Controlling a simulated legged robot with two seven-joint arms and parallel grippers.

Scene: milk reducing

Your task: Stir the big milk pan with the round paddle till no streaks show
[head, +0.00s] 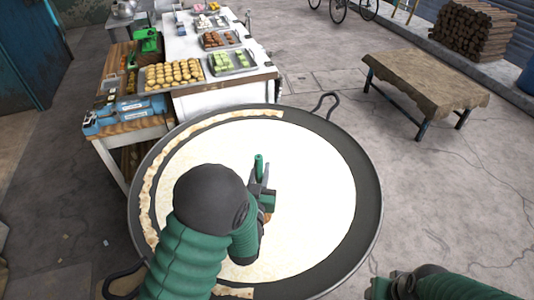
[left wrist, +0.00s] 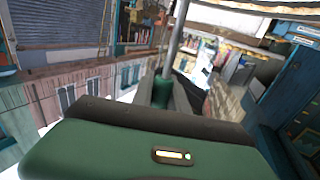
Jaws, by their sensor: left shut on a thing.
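The big milk pan (head: 369,205) is a wide dark pan with loop handles, filled with white milk (head: 315,180). The milk surface under my arm looks faintly cream, with no clear streaks visible. Tan crusty strips (head: 150,185) lie along the pan's left, top and bottom inner edge. My left gripper (head: 262,190) is over the middle of the pan, shut on the paddle's green handle (head: 259,166). In the left wrist view, the handle (left wrist: 162,92) meets a grey shaft (left wrist: 176,35). The round paddle end is hidden. My right gripper (head: 385,288) is low at the right, outside the pan, its jaws unclear.
A white counter (head: 215,100) behind the pan holds trays of sweets (head: 173,74). Blue boxes (head: 130,108) sit on a wooden table at the left. A cloth-covered bench (head: 425,78) and a log stack (head: 472,30) stand at the right. The floor right of the pan is clear.

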